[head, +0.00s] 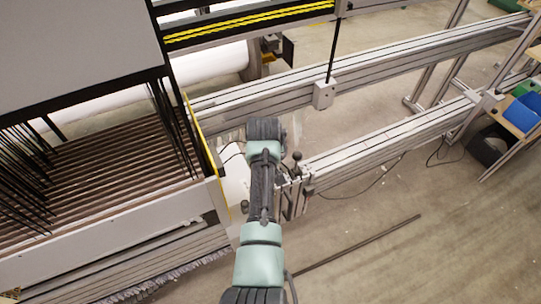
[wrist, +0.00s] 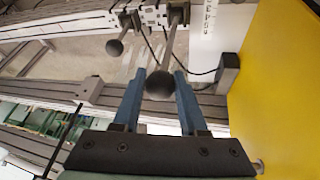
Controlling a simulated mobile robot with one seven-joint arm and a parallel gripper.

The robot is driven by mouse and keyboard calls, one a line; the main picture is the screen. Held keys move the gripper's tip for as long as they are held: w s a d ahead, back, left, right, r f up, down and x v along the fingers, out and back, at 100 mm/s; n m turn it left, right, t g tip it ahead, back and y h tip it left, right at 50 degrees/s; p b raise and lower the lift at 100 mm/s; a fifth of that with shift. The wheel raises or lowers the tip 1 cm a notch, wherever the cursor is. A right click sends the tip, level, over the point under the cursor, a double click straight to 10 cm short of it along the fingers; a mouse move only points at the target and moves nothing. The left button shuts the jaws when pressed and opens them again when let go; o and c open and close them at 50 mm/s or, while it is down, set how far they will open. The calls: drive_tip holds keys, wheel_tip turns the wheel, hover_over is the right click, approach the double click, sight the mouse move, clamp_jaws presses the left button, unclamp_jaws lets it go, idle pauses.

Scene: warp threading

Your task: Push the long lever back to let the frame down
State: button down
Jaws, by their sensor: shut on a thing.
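The long lever (wrist: 168,45) shows in the wrist view as a grey rod ending in a round black knob (wrist: 158,84). My gripper (wrist: 160,78) has its two blue fingers shut on this knob, one on each side. A second lever with a smaller-looking black knob (wrist: 114,47) stands to the left, clear of the fingers. In the head view my own arm hides the gripper and the held knob. One black knob (head: 297,155) shows just right of the arm, above the lever bracket (head: 292,190).
A yellow panel (wrist: 285,80) stands close on the right in the wrist view. In the head view the loom's slatted frame (head: 100,170) fills the left. Aluminium rails (head: 390,135) run to the right. A rod (head: 360,243) lies on the open floor.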

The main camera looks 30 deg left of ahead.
drive_tip(key=shift+w+a+r, duration=0.15)
drive_tip(key=shift+w+a, duration=0.3)
drive_tip(key=shift+a, duration=0.1)
drive_tip(key=shift+c, duration=2.3)
unclamp_jaws()
drive_tip(key=shift+a, duration=0.1)
drive_tip(key=p+v, duration=0.3)
drive_tip(key=v, duration=1)
